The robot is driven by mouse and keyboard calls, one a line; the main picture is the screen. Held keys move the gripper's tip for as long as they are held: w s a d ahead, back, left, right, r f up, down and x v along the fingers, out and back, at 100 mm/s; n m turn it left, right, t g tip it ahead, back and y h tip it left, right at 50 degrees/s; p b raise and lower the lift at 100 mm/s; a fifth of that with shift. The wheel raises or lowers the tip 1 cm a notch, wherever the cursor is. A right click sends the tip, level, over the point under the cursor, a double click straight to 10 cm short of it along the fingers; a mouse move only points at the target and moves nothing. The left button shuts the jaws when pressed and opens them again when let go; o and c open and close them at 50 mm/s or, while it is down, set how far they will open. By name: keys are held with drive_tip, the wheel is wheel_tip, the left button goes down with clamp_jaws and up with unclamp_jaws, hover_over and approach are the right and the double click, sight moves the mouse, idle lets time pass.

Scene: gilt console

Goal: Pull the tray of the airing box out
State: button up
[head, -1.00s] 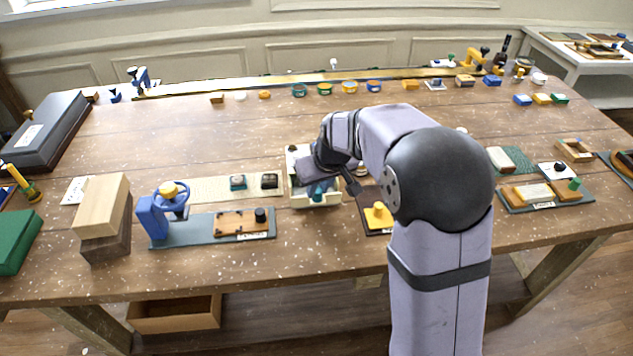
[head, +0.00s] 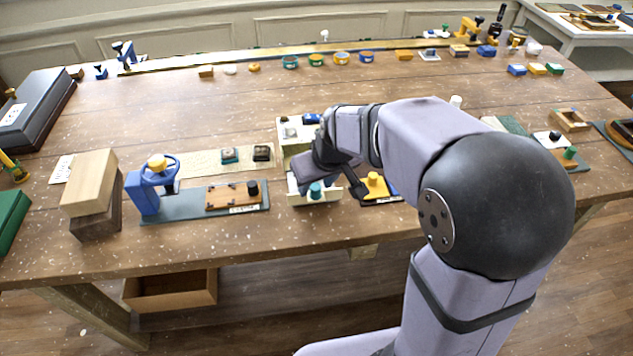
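The airing box (head: 296,134) is a cream box near the middle of the table, partly hidden behind my arm. Its tray (head: 316,201) stands out at the near side, with a cream front and a teal knob (head: 315,191). My gripper (head: 308,183) points down at the tray, right by the knob. The arm's wrist covers the gap between box and tray. The fingertips are too hidden to tell whether they grip the knob.
A yellow-knobbed block (head: 375,184) sits close to the right of the tray. A blue handwheel device (head: 157,178) and a wooden block stack (head: 91,183) stand to the left. Bare table lies in front of the tray.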

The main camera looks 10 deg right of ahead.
drive_tip(key=b+v, duration=0.1)
drive_tip(key=v, duration=0.6)
idle(0.5)
drive_tip(key=shift+r, duration=0.1)
drive_tip(key=s+f, duration=0.2)
drive_tip(key=s+d+f+m+g, duration=0.1)
drive_tip(key=s+f, duration=0.1)
drive_tip(key=f, duration=0.1)
drive_tip(key=s+f+m, duration=0.1)
drive_tip(key=f, duration=0.1)
drive_tip(key=shift+s+d+f+g+h, duration=0.3)
drive_tip(key=shift+s+d+f+h, duration=0.05)
drive_tip(key=shift+s+d+h, duration=0.05)
drive_tip(key=s+d+f+m+g, duration=0.1)
drive_tip(key=s+d+f+g, duration=0.1)
drive_tip(key=s+f, duration=0.5)
drive_tip(key=s+d, duration=0.1)
drive_tip(key=s, duration=0.3)
drive_tip(key=shift+d+f+g, duration=0.25)
drive_tip(key=shift+g, duration=0.15)
